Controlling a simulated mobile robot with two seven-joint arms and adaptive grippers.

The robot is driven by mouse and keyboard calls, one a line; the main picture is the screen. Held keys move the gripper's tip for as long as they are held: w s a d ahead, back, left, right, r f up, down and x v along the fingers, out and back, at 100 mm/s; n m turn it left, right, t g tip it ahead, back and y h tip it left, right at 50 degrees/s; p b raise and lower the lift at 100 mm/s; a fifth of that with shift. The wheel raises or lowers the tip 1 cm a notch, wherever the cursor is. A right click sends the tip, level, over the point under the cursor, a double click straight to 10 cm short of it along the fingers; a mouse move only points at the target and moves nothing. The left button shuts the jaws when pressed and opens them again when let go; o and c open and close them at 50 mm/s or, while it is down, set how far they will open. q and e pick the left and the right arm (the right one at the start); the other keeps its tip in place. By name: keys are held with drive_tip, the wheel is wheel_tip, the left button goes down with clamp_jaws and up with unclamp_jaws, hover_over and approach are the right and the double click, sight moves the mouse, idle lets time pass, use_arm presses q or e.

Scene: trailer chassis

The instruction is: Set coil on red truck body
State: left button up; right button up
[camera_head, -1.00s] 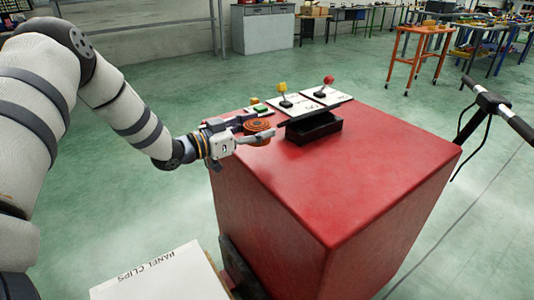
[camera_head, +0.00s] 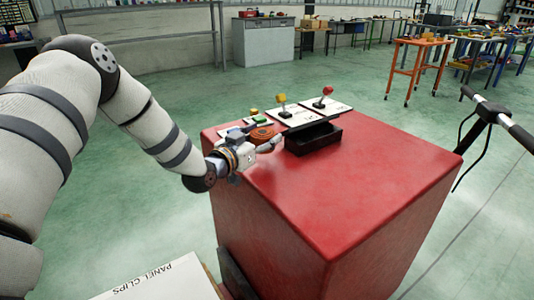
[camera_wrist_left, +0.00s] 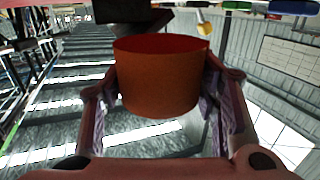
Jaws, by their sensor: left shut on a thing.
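The coil (camera_head: 262,135) is a small round orange-red ring. My left gripper (camera_head: 262,142) is shut on it, over the far left part of the red truck body (camera_head: 330,200). In the left wrist view the coil (camera_wrist_left: 160,78) sits between the two fingers, one on each side. Whether its underside touches the red top cannot be told from these views. The red truck body is a large red box with a flat top. My right gripper is not in view.
A black open tray (camera_head: 313,138) stands just right of the gripper. Behind are a yellow-knobbed lever (camera_head: 281,99), a red-knobbed lever (camera_head: 326,91) and buttons (camera_head: 258,116). A panel clips box (camera_head: 165,280) is at lower left. The front of the red top is clear.

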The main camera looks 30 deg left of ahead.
sight(266, 152)
use_arm(q)
drive_tip(key=shift+d+f, duration=0.25)
drive_tip(key=shift+d, duration=0.05)
drive_tip(key=shift+d+f+b, duration=0.15)
drive_tip(key=shift+f+b, duration=0.1)
drive_tip(key=shift+f, duration=0.8)
drive_tip(key=shift+d+f+b, duration=0.15)
drive_tip(key=shift+f+b, duration=0.05)
drive_tip(key=shift+f, duration=0.8)
drive_tip(key=o, duration=1.3)
drive_tip(key=shift+r, duration=0.1)
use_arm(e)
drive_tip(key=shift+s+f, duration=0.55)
use_arm(q)
drive_tip(key=shift+r, duration=0.1)
drive_tip(key=shift+s+r, duration=0.2)
drive_tip(key=s+p, duration=0.1)
drive_tip(key=s, duration=0.5)
drive_tip(key=s+p, duration=0.1)
drive_tip(key=s, duration=0.4)
drive_tip(key=shift+s+r, duration=0.2)
drive_tip(key=shift+s, duration=0.15)
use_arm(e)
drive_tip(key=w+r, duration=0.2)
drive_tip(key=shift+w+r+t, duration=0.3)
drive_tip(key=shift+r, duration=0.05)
